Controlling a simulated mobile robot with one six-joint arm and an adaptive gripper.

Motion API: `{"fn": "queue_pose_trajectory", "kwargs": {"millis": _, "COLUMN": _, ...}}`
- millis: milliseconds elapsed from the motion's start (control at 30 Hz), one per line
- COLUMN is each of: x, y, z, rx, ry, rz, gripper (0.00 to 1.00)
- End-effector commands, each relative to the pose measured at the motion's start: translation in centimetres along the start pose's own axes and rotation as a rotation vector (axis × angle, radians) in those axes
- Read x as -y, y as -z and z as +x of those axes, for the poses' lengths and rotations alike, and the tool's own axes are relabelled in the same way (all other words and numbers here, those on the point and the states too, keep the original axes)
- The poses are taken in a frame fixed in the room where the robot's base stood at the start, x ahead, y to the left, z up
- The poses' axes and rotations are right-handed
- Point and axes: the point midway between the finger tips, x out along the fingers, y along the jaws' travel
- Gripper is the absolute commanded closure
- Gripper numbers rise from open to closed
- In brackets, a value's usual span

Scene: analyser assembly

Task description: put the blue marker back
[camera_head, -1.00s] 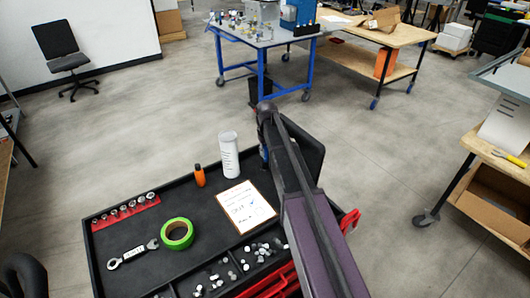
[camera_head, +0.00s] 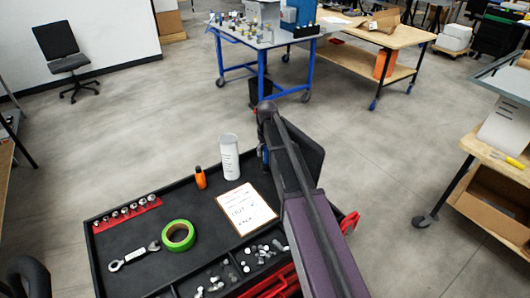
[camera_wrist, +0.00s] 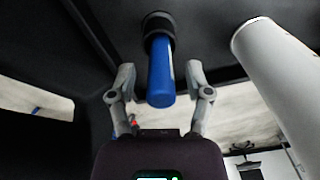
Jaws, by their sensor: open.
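The blue marker (camera_wrist: 161,72) shows in the wrist view between the two fingers of my gripper (camera_wrist: 160,88). Its dark end (camera_wrist: 158,24) is at the dark tray surface and its blue end points toward my palm. The fingers are open, one on each side, with gaps between them and the marker. In the head view my arm hides the gripper. A small blue patch beside the arm there is too small to identify surely.
The black tray top (camera_head: 130,220) holds a white bottle (camera_head: 230,158), an orange marker (camera_head: 200,178), a clipboard card (camera_head: 246,208), green tape (camera_head: 178,236), a wrench (camera_head: 134,256) and a red socket rail (camera_head: 126,214). The bottle stands close to my gripper, also in the wrist view (camera_wrist: 285,75).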

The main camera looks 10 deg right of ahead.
Motion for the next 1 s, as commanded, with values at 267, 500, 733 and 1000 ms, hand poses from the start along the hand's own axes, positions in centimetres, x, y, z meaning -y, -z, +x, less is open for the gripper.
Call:
{"fn": "queue_pose_trajectory", "kwargs": {"millis": 267, "x": 0.0, "y": 0.0, "z": -2.7, "rx": 0.0, "ry": 0.0, "rz": 0.0, "gripper": 0.35}}
{"fn": "queue_pose_trajectory", "kwargs": {"millis": 500, "x": 0.0, "y": 0.0, "z": -4.7, "rx": 0.0, "ry": 0.0, "rz": 0.0, "gripper": 0.35}}
{"fn": "queue_pose_trajectory", "kwargs": {"millis": 733, "x": 0.0, "y": 0.0, "z": -6.7, "rx": 0.0, "ry": 0.0, "rz": 0.0, "gripper": 0.35}}
{"fn": "queue_pose_trajectory", "kwargs": {"millis": 1000, "x": 0.0, "y": 0.0, "z": -8.9, "rx": 0.0, "ry": 0.0, "rz": 0.0, "gripper": 0.35}}
